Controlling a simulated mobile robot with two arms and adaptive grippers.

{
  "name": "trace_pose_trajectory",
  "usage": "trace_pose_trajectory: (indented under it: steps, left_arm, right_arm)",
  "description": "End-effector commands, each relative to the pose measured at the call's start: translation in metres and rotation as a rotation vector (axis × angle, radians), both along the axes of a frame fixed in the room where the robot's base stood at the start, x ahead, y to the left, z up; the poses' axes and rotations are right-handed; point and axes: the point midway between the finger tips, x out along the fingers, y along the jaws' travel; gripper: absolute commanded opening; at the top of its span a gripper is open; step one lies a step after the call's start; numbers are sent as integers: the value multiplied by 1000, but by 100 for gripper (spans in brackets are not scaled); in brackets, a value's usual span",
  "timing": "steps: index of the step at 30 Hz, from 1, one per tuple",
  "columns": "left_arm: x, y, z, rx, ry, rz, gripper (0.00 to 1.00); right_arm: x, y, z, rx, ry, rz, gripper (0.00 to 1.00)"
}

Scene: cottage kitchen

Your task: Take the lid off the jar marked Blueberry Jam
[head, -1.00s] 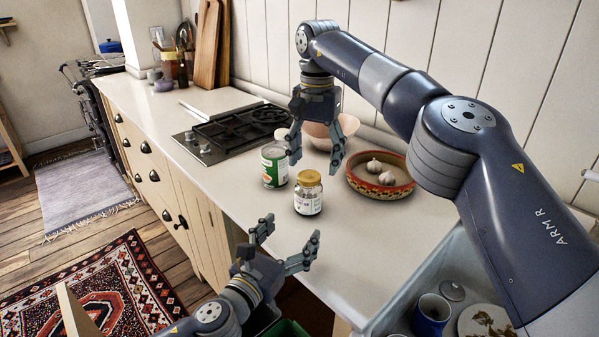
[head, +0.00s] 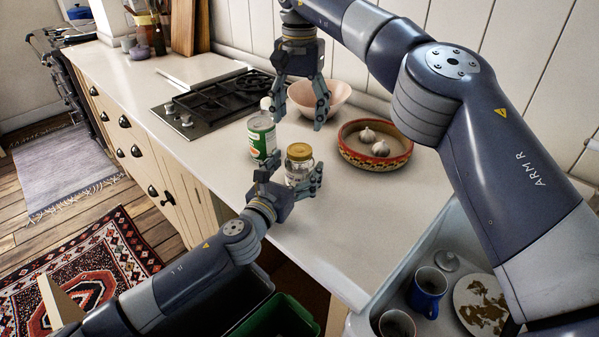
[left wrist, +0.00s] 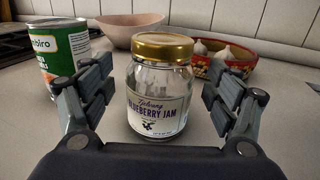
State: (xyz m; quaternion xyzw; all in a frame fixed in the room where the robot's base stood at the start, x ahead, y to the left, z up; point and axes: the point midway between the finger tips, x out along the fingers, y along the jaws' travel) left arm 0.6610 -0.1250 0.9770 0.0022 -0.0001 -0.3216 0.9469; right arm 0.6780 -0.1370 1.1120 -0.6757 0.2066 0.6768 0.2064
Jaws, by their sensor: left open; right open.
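The glass jar marked Blueberry Jam (left wrist: 158,107) stands upright on the counter, its label facing my left wrist camera. Its gold lid (left wrist: 162,46) is on the jar and also shows in the head view (head: 299,151). My left gripper (head: 289,178) is open, low at the counter, with one finger on each side of the jar; gaps show between the fingers and the glass in the left wrist view. My right gripper (head: 298,112) is open and empty, pointing down above and behind the jar.
A green-labelled can (head: 262,136) stands close left of the jar. Behind are a pink bowl (head: 330,92) and a patterned dish (head: 350,153) with garlic (head: 380,149). A stove (head: 215,105) lies further left. The counter to the right front (head: 340,230) is clear.

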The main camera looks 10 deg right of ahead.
Motion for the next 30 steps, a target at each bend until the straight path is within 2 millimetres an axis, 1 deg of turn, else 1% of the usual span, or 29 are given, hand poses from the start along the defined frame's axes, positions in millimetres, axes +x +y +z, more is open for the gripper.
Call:
trace_pose_trajectory:
  steps: [1,6,16,17,18,20,21,23,24,26,27,30]
  left_arm:
    - [4,-3,1,-1,-1,1,81]
    - [12,-9,1,0,-1,0,81]
    - [13,-10,0,0,0,0,81]
    - [13,-10,0,0,0,0,77]
    - [13,-10,0,0,0,0,68]
    - [13,-10,0,0,0,0,54]
    - [13,-10,0,0,0,0,45]
    - [13,-10,0,0,0,0,31]
    - [13,-10,0,0,0,0,22]
    - [13,-10,0,0,0,0,9]
    - [13,-10,0,0,0,0,0]
    - [13,-10,0,1,1,0,0]
  right_arm:
    - [0,0,0,0,0,0,66]
    - [0,0,0,0,0,0,66]
    - [0,0,0,0,0,0,66]
    - [0,0,0,0,0,0,66]
    - [0,0,0,0,0,0,66]
    - [0,0,0,0,0,0,66]
    - [0,0,0,0,0,0,66]
    - [0,0,0,0,0,0,66]
    - [0,0,0,0,0,0,66]
    - [0,0,0,0,0,0,66]
    - [0,0,0,0,0,-2,66]
    - [0,0,0,0,0,-27,66]
